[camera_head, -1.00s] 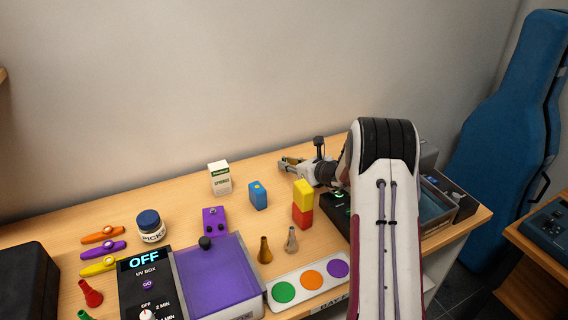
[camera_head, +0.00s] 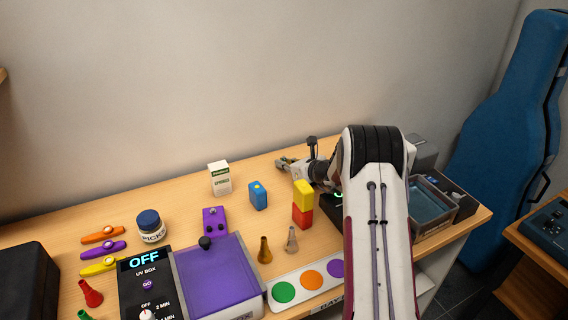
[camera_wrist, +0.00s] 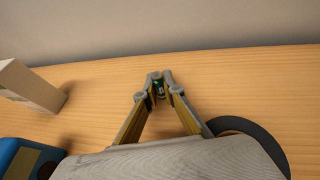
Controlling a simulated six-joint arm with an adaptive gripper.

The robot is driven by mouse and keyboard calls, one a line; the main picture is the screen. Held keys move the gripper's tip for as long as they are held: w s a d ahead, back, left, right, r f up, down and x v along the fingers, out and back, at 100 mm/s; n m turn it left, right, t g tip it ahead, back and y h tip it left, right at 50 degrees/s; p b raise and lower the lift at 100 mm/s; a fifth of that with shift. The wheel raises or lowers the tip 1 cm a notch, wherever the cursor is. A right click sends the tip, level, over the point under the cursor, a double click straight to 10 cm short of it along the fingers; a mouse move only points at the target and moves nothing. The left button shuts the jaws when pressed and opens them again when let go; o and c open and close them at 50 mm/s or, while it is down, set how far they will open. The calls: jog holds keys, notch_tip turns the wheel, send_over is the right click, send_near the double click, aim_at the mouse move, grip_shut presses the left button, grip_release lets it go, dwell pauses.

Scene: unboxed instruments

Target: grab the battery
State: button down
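My gripper (camera_head: 281,164) is low over the back of the wooden table, right of the blue box. In the wrist view its fingertips (camera_wrist: 159,79) come together around a small dark-and-green piece, which looks like the battery (camera_wrist: 159,90). The fingers seem to be shut on it and hide most of it. In the head view I cannot make the battery out. I cannot tell whether it touches the table.
A blue box (camera_head: 258,195) and a white springs box (camera_head: 220,178) stand left of my gripper. The table's back strip beside the wall is clear.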

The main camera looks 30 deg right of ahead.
aim_at(284, 156)
jog(key=shift+r, duration=0.1)
dwell(0.3)
jog(key=shift+r, duration=4.95)
